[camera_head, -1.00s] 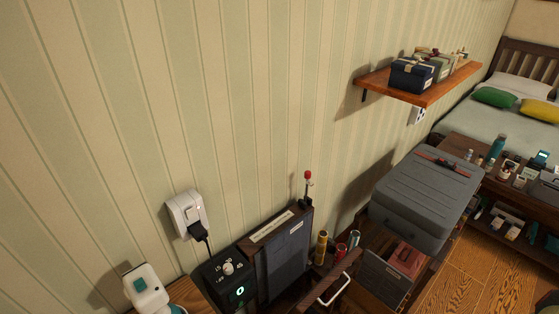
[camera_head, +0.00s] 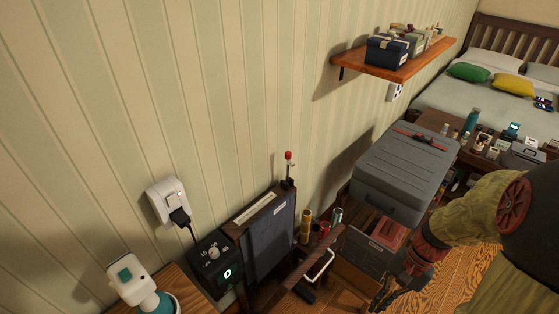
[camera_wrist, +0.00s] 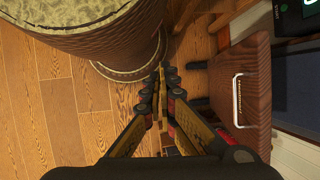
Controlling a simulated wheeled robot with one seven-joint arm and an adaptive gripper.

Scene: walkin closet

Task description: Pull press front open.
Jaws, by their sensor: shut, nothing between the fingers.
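The trouser press (camera_head: 272,238) stands against the striped wall, with a dark cloth-like back panel. Its wooden front (camera_head: 303,261) stands tilted away from the back panel, with a pale bar handle (camera_head: 320,266). In the wrist view the brown wooden front (camera_wrist: 252,80) is at the right, with its metal handle (camera_wrist: 238,98) running up and down the picture. My gripper (camera_head: 380,300) is right of and below the handle in the head view, apart from it. In the wrist view my gripper (camera_wrist: 164,78) is shut and empty, pointing left of the front.
A control box (camera_head: 215,262) with a dial and a plugged socket (camera_head: 170,203) are left of the press. Several small cans (camera_head: 306,227) and a grey case (camera_head: 403,175) are to its right. A large round patterned object (camera_wrist: 85,35) stands close left of my fingers. Wooden floor is open below.

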